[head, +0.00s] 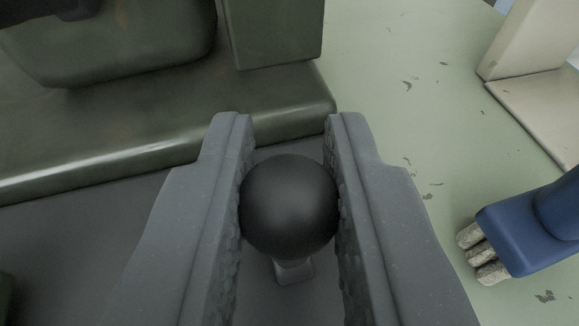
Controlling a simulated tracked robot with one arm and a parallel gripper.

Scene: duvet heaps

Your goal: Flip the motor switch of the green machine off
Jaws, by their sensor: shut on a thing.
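A round black knob (289,205) sits between the two grey fingers of my gripper (290,190), which is shut on it. Both fingers touch the knob's sides. A short light-grey stem (294,271) shows below the knob; its lower end is hard to make out. The dark green machine (110,150) stands just beyond the fingertips, with a rounded base edge and a block on top. I cannot tell from this view which way the switch is set.
A pale green, chipped surface (400,110) lies to the right. A blue object (530,225) with several light, rough prongs is at the right edge. A beige angled piece (535,60) stands at the upper right. A dark grey surface (90,240) lies to the left.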

